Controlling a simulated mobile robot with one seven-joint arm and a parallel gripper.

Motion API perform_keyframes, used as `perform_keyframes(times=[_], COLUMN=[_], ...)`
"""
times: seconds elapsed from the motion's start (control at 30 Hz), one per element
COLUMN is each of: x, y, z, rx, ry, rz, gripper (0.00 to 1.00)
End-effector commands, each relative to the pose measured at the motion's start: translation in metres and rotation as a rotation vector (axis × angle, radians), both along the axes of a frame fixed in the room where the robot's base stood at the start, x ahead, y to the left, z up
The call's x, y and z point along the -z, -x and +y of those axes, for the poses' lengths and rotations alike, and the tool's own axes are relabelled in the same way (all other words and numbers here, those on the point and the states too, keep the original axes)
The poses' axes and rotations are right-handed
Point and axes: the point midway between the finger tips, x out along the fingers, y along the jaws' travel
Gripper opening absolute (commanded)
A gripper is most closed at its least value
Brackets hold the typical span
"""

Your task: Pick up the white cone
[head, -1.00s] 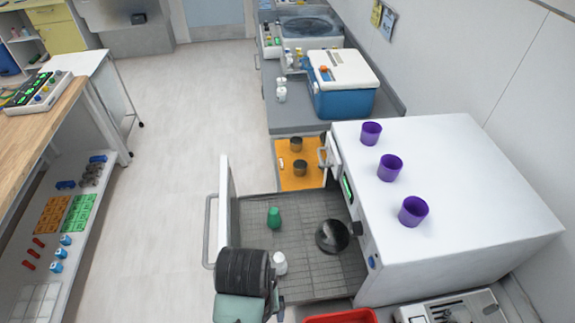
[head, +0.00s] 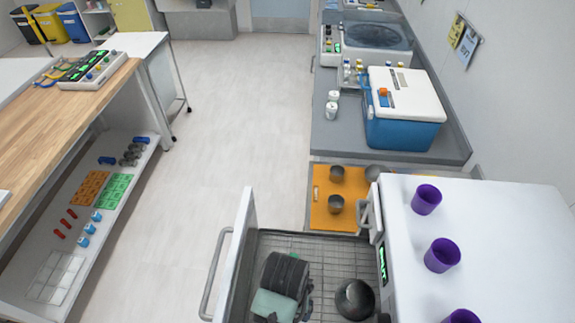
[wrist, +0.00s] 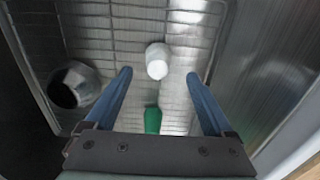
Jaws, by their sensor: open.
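The white cone (wrist: 157,61) lies on a wire rack in the wrist view, ahead of and roughly between my fingertips. My gripper (wrist: 160,74) is open and empty above the rack, apart from the cone. A green object (wrist: 152,120) stands between the fingers, nearer the palm, partly hidden by it. In the head view my arm's end (head: 283,280) is over the open compartment, and the cone and green object are hidden there.
A dark round vessel (head: 355,299) is on the rack (head: 325,245), also visible in the wrist view (wrist: 75,85). The open door (head: 236,255) and the white cabinet (head: 500,240) flank it. Purple cups (head: 426,199) stand on the cabinet.

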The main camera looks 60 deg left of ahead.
Motion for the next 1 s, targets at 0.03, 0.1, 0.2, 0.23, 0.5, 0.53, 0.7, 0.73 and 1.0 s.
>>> perform_keyframes(times=[0.03, 0.1, 0.2, 0.23, 0.5, 0.53, 0.7, 0.73, 1.0], x=[0.004, 0.007, 0.013, 0.016, 0.051, 0.053, 0.059, 0.059, 0.059], y=[0.000, 0.000, 0.000, 0.001, 0.001, 0.000, 0.000, 0.000, 0.000], z=[-0.001, -0.001, -0.002, -0.002, -0.005, -0.005, -0.005, -0.005, -0.005], rx=[0.001, 0.001, 0.001, 0.001, 0.001, 0.001, 0.001, 0.001, 0.001], ry=[0.002, 0.001, 0.002, 0.002, 0.002, 0.000, -0.002, -0.002, -0.002], rz=[0.001, 0.001, 0.001, 0.003, 0.001, 0.000, -0.001, -0.001, -0.001], gripper=[0.87, 0.87, 0.87, 0.87, 0.87, 0.87, 0.87, 0.87, 0.60])
